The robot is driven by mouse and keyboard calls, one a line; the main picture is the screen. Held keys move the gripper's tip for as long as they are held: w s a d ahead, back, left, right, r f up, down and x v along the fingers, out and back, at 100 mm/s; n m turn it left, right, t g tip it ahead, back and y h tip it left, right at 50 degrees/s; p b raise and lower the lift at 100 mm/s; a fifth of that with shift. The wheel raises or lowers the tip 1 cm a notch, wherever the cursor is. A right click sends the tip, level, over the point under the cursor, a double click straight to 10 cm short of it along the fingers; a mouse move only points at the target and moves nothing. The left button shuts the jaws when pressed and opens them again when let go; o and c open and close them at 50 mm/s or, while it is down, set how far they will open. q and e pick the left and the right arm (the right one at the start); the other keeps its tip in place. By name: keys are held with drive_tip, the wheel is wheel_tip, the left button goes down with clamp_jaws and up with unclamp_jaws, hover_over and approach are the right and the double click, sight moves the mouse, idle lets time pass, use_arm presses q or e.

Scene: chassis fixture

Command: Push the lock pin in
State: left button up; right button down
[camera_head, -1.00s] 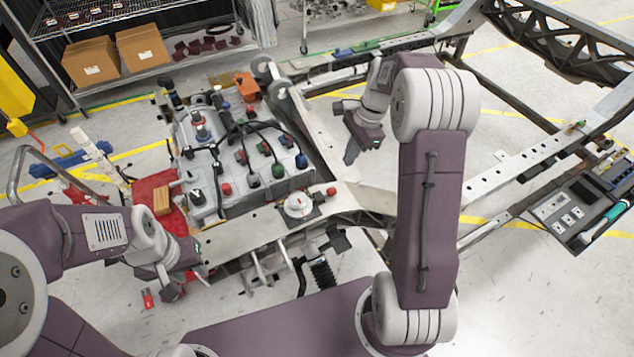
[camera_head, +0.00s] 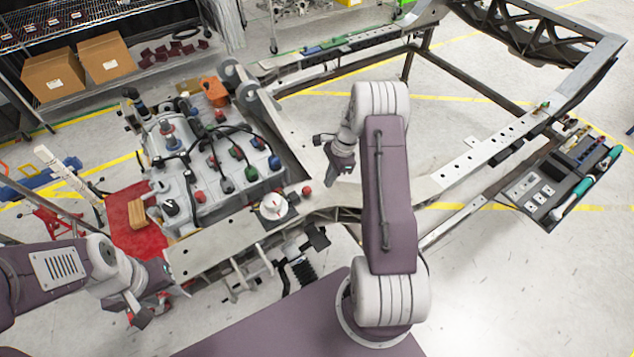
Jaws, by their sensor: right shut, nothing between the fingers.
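A small red-tipped knob (camera_head: 306,191) stands on the chassis cross plate, right of a white round dial with a red mark (camera_head: 273,206). It may be the lock pin, but I cannot tell for sure. My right gripper (camera_head: 331,178) is shut and empty. It points down just right of and slightly above the knob in the picture, apparently apart from it. My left gripper (camera_head: 138,312) is at the lower left, off the left end of the plate and away from the knob. Its fingers are too small and dark to read.
A grey engine unit (camera_head: 220,172) with cables and coloured caps fills the area left of the plate. The chassis rail (camera_head: 480,160) runs to the right. A tool tray (camera_head: 548,195) sits at far right. A shelf with cardboard boxes (camera_head: 53,76) stands at the back left.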

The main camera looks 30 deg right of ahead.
sight(299, 194)
drive_tip(key=a, duration=0.1)
drive_tip(key=a+p, duration=0.1)
drive_tip(key=a, duration=0.1)
drive_tip(key=shift+w+a+f, duration=0.1)
drive_tip(key=shift+w+f, duration=0.1)
drive_tip(key=shift+a, duration=0.55)
